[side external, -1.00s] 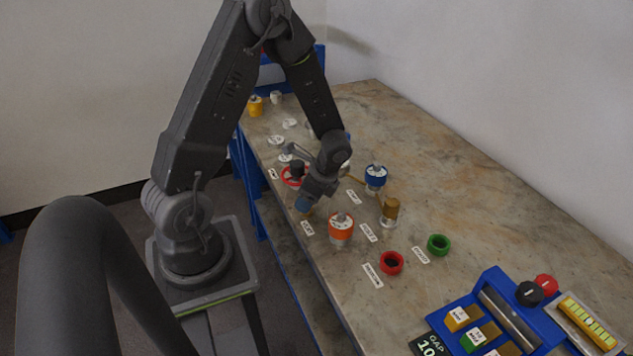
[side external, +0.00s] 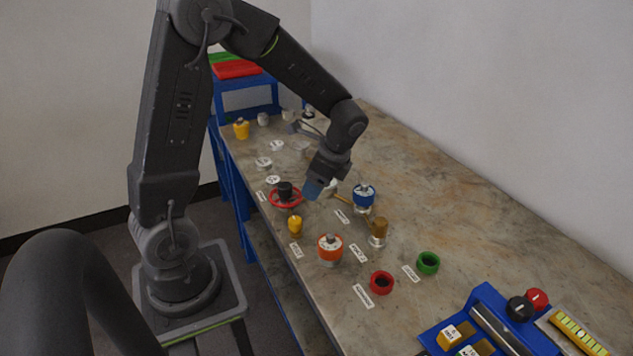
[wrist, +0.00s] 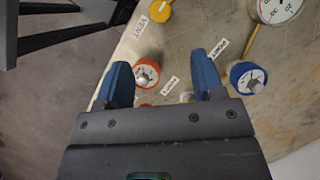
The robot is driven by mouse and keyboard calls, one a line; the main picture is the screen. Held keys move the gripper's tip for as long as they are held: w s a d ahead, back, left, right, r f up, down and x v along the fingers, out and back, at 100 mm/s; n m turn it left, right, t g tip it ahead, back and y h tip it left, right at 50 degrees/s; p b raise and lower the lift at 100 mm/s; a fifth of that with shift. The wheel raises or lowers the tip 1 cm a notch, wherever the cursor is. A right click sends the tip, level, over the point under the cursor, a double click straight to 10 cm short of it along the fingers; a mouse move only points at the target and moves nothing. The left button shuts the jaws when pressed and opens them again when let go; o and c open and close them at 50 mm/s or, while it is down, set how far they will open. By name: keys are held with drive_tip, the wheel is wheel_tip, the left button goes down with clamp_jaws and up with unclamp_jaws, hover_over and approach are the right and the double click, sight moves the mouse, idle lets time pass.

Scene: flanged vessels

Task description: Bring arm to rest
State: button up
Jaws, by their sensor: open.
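My gripper (side external: 312,190) hangs from the arm above the marble-look worktop (side external: 450,215), pointing down. In the wrist view its two blue fingers (wrist: 163,82) stand apart with nothing held between them. An orange vessel with a white dial top (side external: 330,249) stands in front of it; this vessel also shows beyond the fingers in the wrist view (wrist: 147,72). A blue vessel (side external: 364,194) stands to the right of the gripper. A yellow vessel (side external: 295,227) stands below the gripper near the front edge.
A red ring (side external: 381,283), a green ring (side external: 428,263) and a brown mallet-like piece (side external: 378,230) stand to the right. A blue tray (side external: 488,325) sits at lower right.

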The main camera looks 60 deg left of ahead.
drive_tip(key=s+d+r+n+t+h, duration=0.3)
drive_tip(key=s+d+r+n+t, duration=0.5)
drive_tip(key=s+d+r, duration=0.3)
drive_tip(key=d+r+n, duration=0.1)
drive_tip(key=d+r, duration=0.2)
drive_tip(key=shift+d+t, duration=0.15)
drive_tip(key=shift+t, duration=0.15)
